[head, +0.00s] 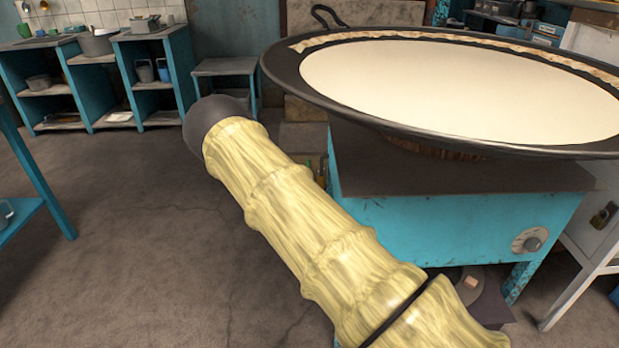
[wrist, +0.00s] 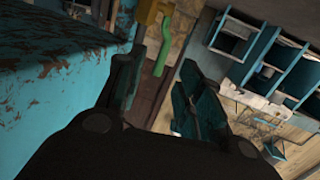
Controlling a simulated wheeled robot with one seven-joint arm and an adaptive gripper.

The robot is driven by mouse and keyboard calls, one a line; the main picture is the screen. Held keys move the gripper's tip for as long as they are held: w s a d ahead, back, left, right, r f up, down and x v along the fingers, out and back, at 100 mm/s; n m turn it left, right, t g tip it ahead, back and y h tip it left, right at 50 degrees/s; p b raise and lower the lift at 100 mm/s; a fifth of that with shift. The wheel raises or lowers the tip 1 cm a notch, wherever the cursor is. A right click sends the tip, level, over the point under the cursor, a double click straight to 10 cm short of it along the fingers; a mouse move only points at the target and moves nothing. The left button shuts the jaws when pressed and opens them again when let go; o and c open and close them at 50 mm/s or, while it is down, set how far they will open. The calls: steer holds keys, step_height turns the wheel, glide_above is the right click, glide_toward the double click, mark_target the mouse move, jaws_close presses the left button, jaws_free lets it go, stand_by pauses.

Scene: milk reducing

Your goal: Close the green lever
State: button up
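The green lever (wrist: 164,48) shows in the wrist view as a slim bent bar beside a yellow fitting (wrist: 147,11), near the side of the blue stove. My gripper (wrist: 157,82) is open, with its two dark fingers apart. The lever appears in the gap between the fingers, beyond or between their tips; I cannot tell the exact depth, and no grip on it shows. In the head view my sleeved arm hides the gripper, and only small green and yellow bits show beside the stove.
A wide dark pan (head: 450,88) of milk sits on the blue stove (head: 450,225), close to my arm. The stove has a knob (head: 530,241) at its front. Blue shelves (head: 110,75) stand at the back left. The floor (head: 110,240) at left is clear.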

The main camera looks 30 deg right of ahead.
mark_target(308, 164)
steer(key=shift+m+t+h, duration=0.3)
steer(key=shift+m+h, duration=0.1)
steer(key=b+x, duration=0.1)
steer(key=x, duration=0.3)
steer(key=b+x, duration=0.1)
steer(key=x, duration=0.3)
steer(key=r+b+x, duration=0.1)
steer(key=x, duration=0.3)
steer(key=shift+w+a+b, duration=0.3)
steer(key=shift+a+b, duration=0.05)
steer(key=shift+w+d+r, duration=0.15)
steer(key=shift+w+d, duration=0.2)
steer(key=shift+w, duration=0.05)
jaws_close()
